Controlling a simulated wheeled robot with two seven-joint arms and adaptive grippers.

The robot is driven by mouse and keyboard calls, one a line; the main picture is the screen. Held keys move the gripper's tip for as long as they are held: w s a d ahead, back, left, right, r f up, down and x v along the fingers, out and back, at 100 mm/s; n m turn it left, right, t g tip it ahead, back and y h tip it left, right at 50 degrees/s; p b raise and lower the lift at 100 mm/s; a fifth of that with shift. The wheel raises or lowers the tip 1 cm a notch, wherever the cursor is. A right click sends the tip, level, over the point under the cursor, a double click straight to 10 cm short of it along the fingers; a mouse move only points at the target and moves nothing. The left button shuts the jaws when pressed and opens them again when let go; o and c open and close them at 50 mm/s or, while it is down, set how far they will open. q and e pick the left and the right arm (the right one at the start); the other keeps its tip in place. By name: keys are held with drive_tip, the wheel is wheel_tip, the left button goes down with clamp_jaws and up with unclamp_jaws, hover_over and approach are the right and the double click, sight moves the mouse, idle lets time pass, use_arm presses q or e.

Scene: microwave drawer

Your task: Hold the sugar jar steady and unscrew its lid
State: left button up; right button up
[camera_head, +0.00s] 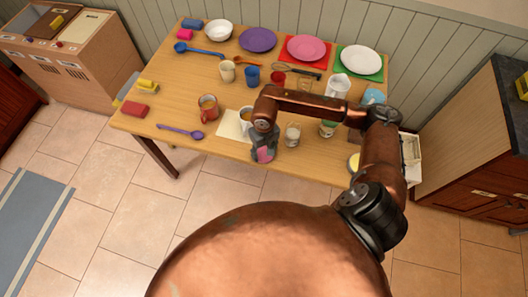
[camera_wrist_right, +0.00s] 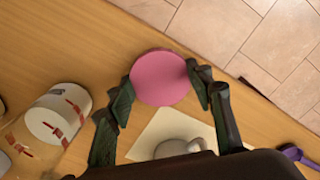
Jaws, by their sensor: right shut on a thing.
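My right gripper (camera_head: 263,147) reaches down at the front edge of the wooden table and is shut on a round pink lid (camera_head: 265,155). In the right wrist view the flat pink lid (camera_wrist_right: 161,77) sits between the two fingertips (camera_wrist_right: 163,88), one on each side. Whatever is under the lid is hidden, so I cannot tell whether the lid is on the sugar jar. A clear jar with white contents (camera_head: 292,133) stands just right of the gripper. My left gripper is not in view.
A mug (camera_head: 246,117) on a cream sheet (camera_head: 231,125) is close behind the right gripper. A green-marked jar (camera_head: 328,128) stands right. Plates line the back.

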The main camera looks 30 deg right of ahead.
drive_tip(key=shift+f, duration=0.15)
drive_tip(key=o, duration=1.3)
